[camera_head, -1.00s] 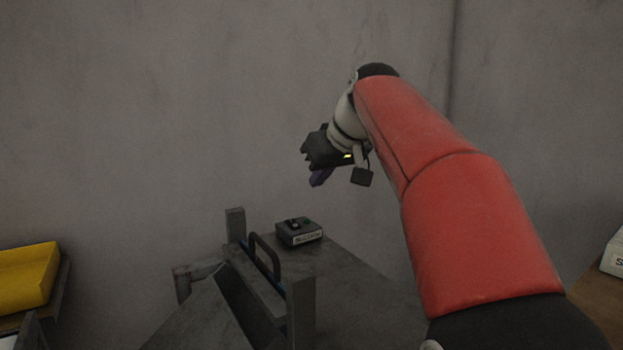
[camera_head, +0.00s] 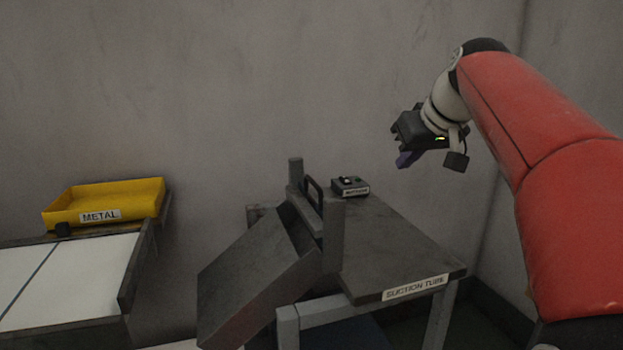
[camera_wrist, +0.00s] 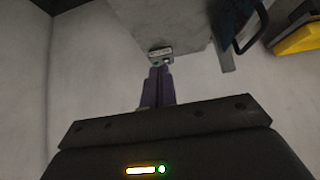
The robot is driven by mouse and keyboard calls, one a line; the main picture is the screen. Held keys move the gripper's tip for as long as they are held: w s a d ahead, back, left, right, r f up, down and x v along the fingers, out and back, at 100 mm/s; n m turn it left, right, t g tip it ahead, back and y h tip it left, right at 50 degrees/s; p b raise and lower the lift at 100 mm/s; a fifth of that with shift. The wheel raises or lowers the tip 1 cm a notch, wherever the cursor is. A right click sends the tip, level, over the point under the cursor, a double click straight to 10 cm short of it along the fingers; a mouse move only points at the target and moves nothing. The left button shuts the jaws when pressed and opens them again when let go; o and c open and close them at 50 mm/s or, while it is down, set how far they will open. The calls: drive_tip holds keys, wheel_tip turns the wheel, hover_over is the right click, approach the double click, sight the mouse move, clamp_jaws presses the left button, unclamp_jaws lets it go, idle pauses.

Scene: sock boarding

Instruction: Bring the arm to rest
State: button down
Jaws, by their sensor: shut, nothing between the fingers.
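My gripper (camera_head: 405,160) is held in the air by the red arm, above and to the right of the small control box on the table. Its purple fingers (camera_wrist: 158,85) show in the wrist view, close together with nothing between them. The dark body of the gripper fills the lower part of that view. The gripper touches nothing that I can see.
A dark table labelled SUCTION TUBE (camera_head: 415,288) carries a control box (camera_head: 349,187) and an upright frame with a black handle (camera_head: 313,193). A sloped chute (camera_head: 255,265) leans off its left. A yellow METAL tray (camera_head: 105,205) stands at left beside white panels (camera_head: 70,275).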

drive_tip(key=s+a+f+m+g+h, duration=0.2)
drive_tip(key=s+f+m, duration=0.1)
drive_tip(key=s+f, duration=2.3)
drive_tip(key=shift+s+f+h, duration=0.25)
drive_tip(key=shift+s+h, duration=0.05)
drive_tip(key=shift+s, duration=0.3)
